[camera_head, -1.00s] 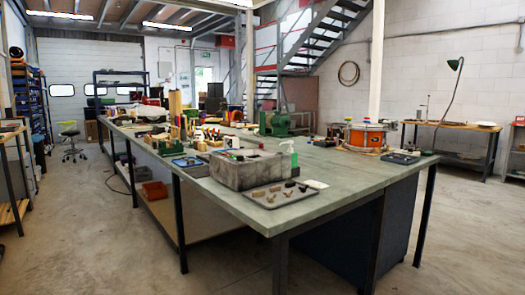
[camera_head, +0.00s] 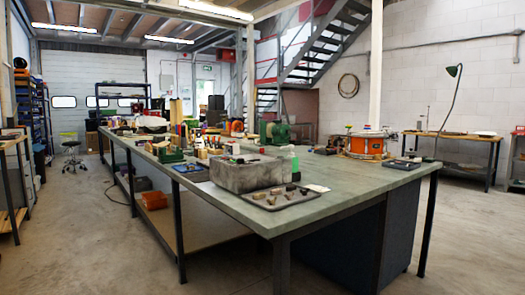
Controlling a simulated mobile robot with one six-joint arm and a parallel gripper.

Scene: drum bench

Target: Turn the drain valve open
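I cannot make out a drain valve in the camera view; it is either hidden or too small to tell at this distance. A grey stone-like block or basin (camera_head: 249,174) stands on the near part of the long green-grey workbench (camera_head: 345,196). A few small dark fittings lie on its top, too small to name. A flat tray (camera_head: 270,202) with several small brown and dark pieces lies in front of it, near the bench's front edge. My gripper is not in view.
An orange drum (camera_head: 367,146) and a dark tray (camera_head: 400,163) are on the bench's right part, with a green machine (camera_head: 277,133) behind. A green-topped bottle (camera_head: 294,158) stands beside the block. The concrete floor (camera_head: 468,240) is clear at right. A stool (camera_head: 72,155) stands far left.

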